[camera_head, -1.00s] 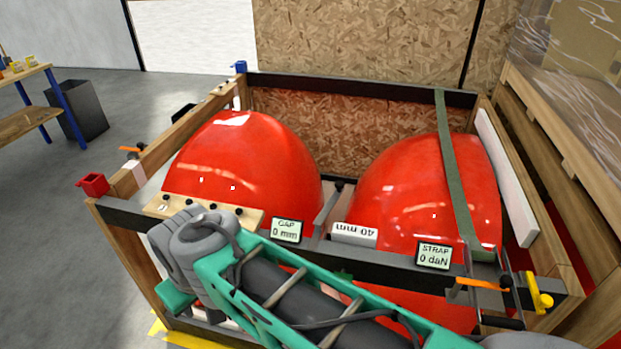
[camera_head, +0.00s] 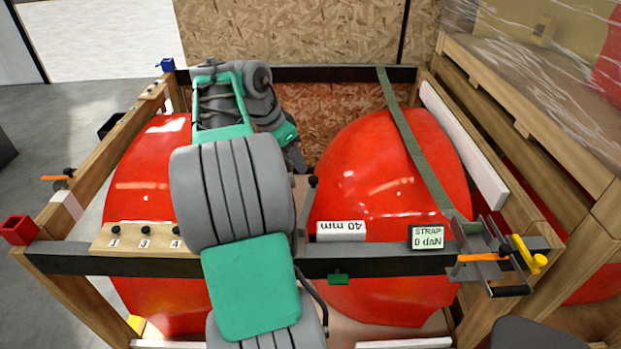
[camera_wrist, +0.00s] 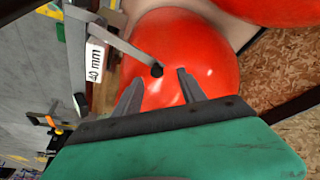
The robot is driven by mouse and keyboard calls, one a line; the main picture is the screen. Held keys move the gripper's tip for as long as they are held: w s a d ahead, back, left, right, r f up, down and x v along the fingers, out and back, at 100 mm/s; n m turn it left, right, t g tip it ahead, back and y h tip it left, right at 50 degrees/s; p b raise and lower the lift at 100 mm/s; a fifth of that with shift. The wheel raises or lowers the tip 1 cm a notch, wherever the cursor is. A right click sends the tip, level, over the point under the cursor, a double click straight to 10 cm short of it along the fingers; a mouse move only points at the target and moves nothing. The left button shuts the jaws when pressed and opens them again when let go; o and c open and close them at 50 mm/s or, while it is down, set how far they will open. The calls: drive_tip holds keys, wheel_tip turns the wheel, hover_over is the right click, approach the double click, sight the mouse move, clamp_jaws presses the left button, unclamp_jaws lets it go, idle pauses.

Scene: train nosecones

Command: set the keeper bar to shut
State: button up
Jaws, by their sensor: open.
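A grey bar with a black end knob, which looks like the keeper bar (camera_head: 303,215), stands between the two red nosecones at the front beam, beside the white 40 mm block (camera_head: 341,231). In the wrist view the bar (camera_wrist: 115,40) slants toward my gripper (camera_wrist: 160,77). Its black knob (camera_wrist: 157,70) appears between my two parted fingertips; I cannot tell whether they touch it. In the head view my gripper (camera_head: 294,157) is over the gap between the cones, just behind the knob and partly hidden by my arm.
The left nosecone (camera_head: 150,180) and right nosecone (camera_head: 385,170) sit close on either side. A green strap (camera_head: 425,160) crosses the right one to a ratchet (camera_head: 490,258). The black front beam (camera_head: 375,262) carries a STRAP display (camera_head: 426,237) reading 0 daN.

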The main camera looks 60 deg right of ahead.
sight(313, 178)
drive_tip(key=shift+m, duration=0.6)
drive_tip(key=s+d+f, duration=0.1)
drive_tip(key=f, duration=0.1)
drive_tip(key=s+d+f, duration=0.1)
drive_tip(key=f, duration=0.2)
drive_tip(key=s+d+f+b, duration=0.1)
drive_tip(key=d+f, duration=0.1)
drive_tip(key=shift+s+f, duration=0.1)
drive_tip(key=shift+f, duration=0.05)
clamp_jaws()
idle(0.6)
